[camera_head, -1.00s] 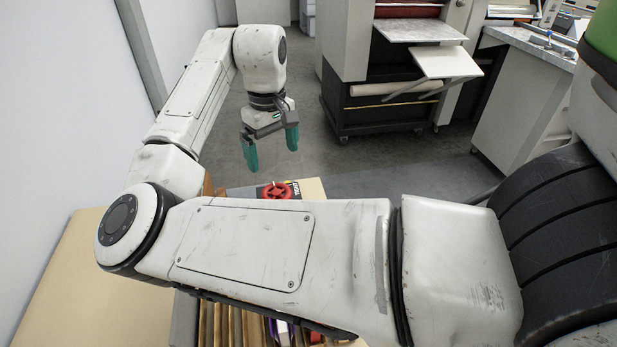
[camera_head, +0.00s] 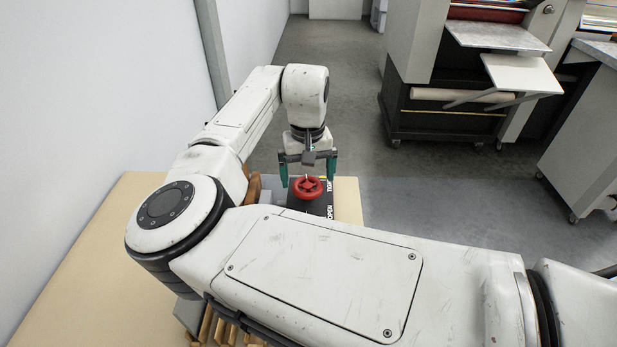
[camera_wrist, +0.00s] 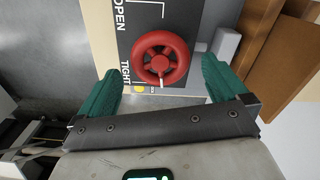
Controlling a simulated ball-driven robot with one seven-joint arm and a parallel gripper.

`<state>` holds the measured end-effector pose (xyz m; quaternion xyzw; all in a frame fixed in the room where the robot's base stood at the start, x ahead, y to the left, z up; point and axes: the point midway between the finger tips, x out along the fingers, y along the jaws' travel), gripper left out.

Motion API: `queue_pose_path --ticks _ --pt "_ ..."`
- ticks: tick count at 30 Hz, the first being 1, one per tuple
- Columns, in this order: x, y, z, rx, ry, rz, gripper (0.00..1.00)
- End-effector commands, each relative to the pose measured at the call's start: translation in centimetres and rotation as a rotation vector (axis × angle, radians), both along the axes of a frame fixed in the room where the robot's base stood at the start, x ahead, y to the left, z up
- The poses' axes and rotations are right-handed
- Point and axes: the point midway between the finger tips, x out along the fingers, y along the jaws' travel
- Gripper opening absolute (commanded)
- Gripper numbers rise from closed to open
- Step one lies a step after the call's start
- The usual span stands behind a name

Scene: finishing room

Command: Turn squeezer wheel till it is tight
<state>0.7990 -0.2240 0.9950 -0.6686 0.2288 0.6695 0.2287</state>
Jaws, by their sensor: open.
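The squeezer wheel (camera_head: 307,187) is a red spoked handwheel on a black panel marked OPEN and TIGHT (camera_head: 330,185). In the wrist view the wheel (camera_wrist: 160,63) shows whole, with a white pointer at its lower rim. The pointer is near the TIGHT end, just right of a yellow dot (camera_wrist: 139,89). My gripper (camera_head: 308,178) is open, its green fingers spread wider than the wheel, one to each side. In the wrist view there are gaps between the fingers (camera_wrist: 160,72) and the rim. Whether the fingertips are level with the wheel is unclear.
A small grey block (camera_wrist: 226,44) sits close to the right finger in the wrist view, with brown wooden boards (camera_wrist: 278,60) beyond it. A tan bench (camera_head: 85,255) runs along the white wall. A large press (camera_head: 450,110) stands at the back, with open floor before it.

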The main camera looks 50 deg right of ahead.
Motion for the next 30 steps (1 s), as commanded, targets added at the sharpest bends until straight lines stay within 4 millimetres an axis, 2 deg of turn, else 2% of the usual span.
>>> queue_pose_path --ticks 6,16,30 --pt "0.0 0.0 -1.8 -0.001 -0.001 0.001 1.0" --pt "0.0 0.0 -2.1 -0.001 -0.001 0.0 0.99" --pt "0.0 0.0 -2.1 -0.001 -0.001 0.0 0.54"
